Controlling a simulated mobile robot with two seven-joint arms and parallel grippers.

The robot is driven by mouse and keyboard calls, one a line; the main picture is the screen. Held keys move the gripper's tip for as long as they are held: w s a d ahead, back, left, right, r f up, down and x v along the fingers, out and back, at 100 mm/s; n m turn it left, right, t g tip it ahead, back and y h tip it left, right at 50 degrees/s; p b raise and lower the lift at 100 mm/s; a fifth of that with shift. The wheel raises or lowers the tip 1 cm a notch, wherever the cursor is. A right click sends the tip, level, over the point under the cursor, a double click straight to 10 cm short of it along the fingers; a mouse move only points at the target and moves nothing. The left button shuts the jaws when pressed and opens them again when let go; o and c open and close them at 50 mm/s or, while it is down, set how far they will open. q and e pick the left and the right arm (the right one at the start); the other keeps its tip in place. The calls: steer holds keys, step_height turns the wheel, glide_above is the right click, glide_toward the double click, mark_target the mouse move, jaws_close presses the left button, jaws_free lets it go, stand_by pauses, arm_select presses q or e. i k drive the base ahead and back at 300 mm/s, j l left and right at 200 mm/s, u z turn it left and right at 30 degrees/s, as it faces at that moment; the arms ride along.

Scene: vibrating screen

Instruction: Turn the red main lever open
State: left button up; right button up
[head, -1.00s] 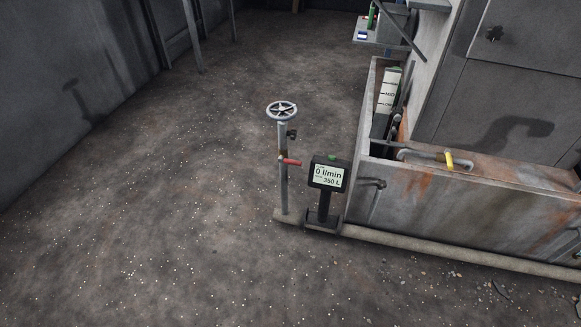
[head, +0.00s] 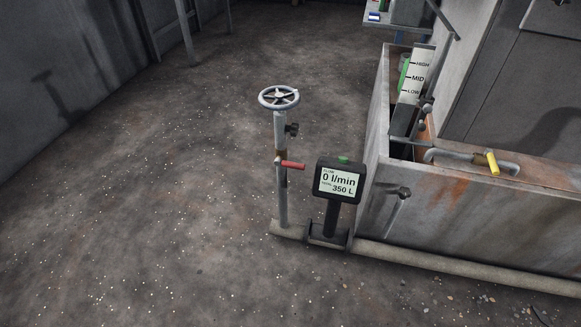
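The red main lever (head: 292,165) sticks out to the right from an upright grey pipe (head: 282,195), roughly level with the floor. A grey handwheel (head: 279,97) tops the same pipe. To the right of the pipe a black flow meter (head: 338,181) on a stand reads 0 l/min and 350 L. Neither of my grippers shows in the head view.
A rusty metal tank (head: 470,215) stands at the right, with a HIGH/MID/LOW level gauge (head: 416,77) and a yellow-handled valve (head: 492,163). A pipe (head: 450,265) runs along the floor before it. The gravelly floor (head: 150,220) to the left is free.

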mark_target(278, 161)
steer(key=i+l, duration=0.15)
steer(key=l, duration=0.2)
steer(key=i+l, duration=0.15)
steer(key=l, duration=0.2)
steer(key=i+l, duration=0.15)
steer(key=l, duration=0.2)
steer(key=i+l, duration=0.15)
steer(key=l, duration=0.2)
steer(key=i+l, duration=0.2)
steer(key=l, duration=0.15)
steer(key=u, duration=0.6)
